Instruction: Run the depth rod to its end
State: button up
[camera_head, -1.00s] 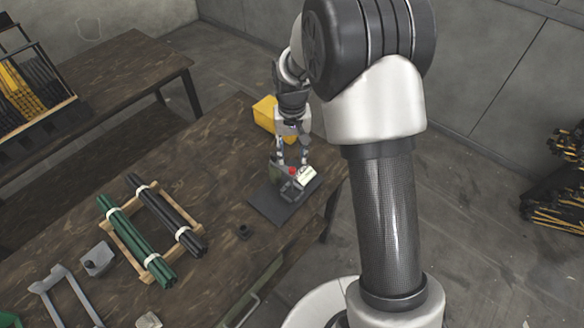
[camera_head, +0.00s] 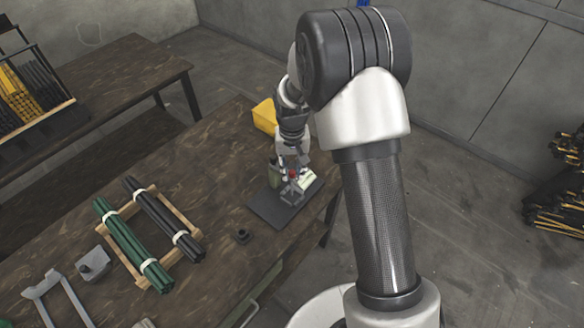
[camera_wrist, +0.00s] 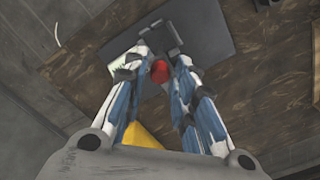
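A small grey rivet press (camera_head: 291,196) stands on a dark base plate (camera_head: 266,211) near the table's right edge. A red knob (camera_head: 293,174) sits at its top; it also shows in the wrist view (camera_wrist: 159,71). My gripper (camera_head: 291,171) points down over the press. In the wrist view its two fingers (camera_wrist: 160,62) stand apart, one on each side of the red knob, with narrow gaps; I cannot tell whether they touch it. A pale block (camera_head: 307,181) is beside the press. I cannot make out the depth rod, as the fingers cover much of the press.
A yellow bin (camera_head: 264,116) stands behind the gripper. A small dark part (camera_head: 241,236) lies in front of the plate. A wooden rack (camera_head: 190,254) with green and black rod bundles, a grey block (camera_head: 93,263) and a grey bracket (camera_head: 42,287) are to the left.

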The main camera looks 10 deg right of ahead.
aim_at(292, 172)
grip_shut()
dwell(0.3)
jog(key=shift+r, duration=0.1)
notch_tip(292, 172, up, 3)
jog(key=p, duration=0.2)
jog(key=shift+w+r+p, duration=0.1)
jog(key=shift+r+p, duration=0.05)
jog(key=shift+p, duration=0.15)
jog(key=shift+o, duration=2.1)
grip_release()
